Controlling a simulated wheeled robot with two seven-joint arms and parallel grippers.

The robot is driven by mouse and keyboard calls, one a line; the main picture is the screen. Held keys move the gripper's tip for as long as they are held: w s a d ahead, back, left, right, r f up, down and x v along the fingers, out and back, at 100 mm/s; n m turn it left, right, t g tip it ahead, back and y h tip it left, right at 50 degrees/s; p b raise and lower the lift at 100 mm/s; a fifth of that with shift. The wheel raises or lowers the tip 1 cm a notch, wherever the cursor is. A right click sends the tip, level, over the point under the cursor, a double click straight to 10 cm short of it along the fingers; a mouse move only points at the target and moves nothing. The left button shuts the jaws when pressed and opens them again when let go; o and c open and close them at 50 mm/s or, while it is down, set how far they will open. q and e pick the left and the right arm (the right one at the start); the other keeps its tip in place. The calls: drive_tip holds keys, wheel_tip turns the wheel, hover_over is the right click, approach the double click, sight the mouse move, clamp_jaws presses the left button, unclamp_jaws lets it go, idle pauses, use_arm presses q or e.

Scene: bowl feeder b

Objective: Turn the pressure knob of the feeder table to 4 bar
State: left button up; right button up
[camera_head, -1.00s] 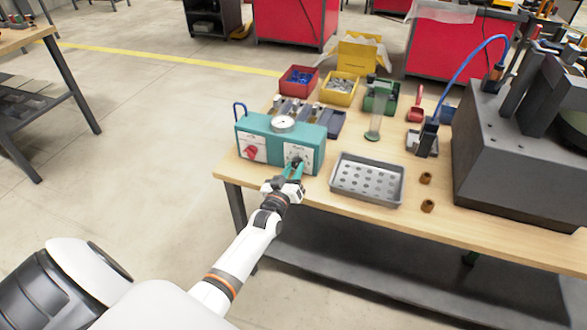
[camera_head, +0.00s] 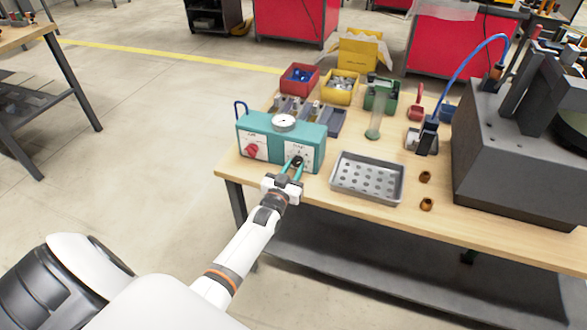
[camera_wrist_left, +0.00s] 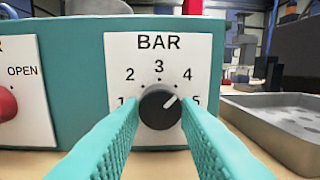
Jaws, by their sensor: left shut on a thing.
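The teal feeder control box (camera_head: 262,135) stands at the table's front left corner with a round gauge (camera_head: 284,122) on top. Its black pressure knob (camera_wrist_left: 160,107) sits on a white BAR plate numbered 1 to 5. The knob's white mark points up and right, between 4 and 5 in the left wrist view. My left gripper (camera_head: 297,164) is shut on this knob, one teal finger on each side; the wrist view also shows the fingers (camera_wrist_left: 160,112). The fingers partly cover the 1 and 5. My right gripper is not in view.
A red knob (camera_head: 252,149) marked OPEN is left of the BAR plate. A grey perforated tray (camera_head: 367,197) lies close on the right. Red (camera_head: 313,76), yellow (camera_head: 352,86) and green (camera_head: 387,91) bins stand behind. The floor left of the table is clear.

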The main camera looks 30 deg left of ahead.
use_arm(q)
drive_tip(key=shift+f, duration=0.15)
drive_tip(key=o, duration=1)
drive_tip(key=v, duration=1.2)
